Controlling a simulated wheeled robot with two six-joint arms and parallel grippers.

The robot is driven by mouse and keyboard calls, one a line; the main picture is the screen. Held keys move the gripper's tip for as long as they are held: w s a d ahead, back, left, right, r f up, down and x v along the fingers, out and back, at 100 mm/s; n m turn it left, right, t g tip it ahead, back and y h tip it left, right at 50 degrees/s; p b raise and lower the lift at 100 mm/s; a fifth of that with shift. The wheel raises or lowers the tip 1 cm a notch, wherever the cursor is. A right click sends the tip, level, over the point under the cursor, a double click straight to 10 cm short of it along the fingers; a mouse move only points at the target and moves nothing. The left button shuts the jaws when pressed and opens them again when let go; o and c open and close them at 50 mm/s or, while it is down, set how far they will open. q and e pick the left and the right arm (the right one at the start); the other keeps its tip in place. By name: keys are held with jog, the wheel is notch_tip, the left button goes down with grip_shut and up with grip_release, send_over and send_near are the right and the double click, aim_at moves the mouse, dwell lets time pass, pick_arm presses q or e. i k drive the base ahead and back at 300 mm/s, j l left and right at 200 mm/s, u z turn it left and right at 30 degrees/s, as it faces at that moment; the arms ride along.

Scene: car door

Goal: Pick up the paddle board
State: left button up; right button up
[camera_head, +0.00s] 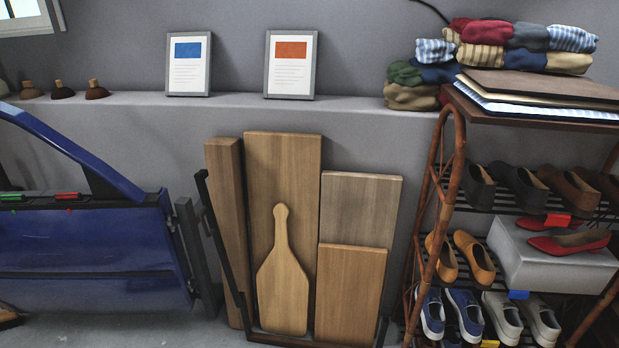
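The paddle board (283,284) is a light wooden board with a narrow handle at its top. It stands upright in a dark metal rack (222,250), leaning against a taller brown wooden board (283,165) behind it. Nothing covers its front in this view. Neither of my grippers shows in the head view.
More boards (351,290) stand right of the paddle board, and a narrow one (224,170) stands to its left. A blue car door (90,240) is at the left. A shoe rack (445,200) with shoes and folded clothes stands at the right. A ledge (350,105) runs behind.

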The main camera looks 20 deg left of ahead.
aim_at(284, 285)
jog(key=u, duration=1.35)
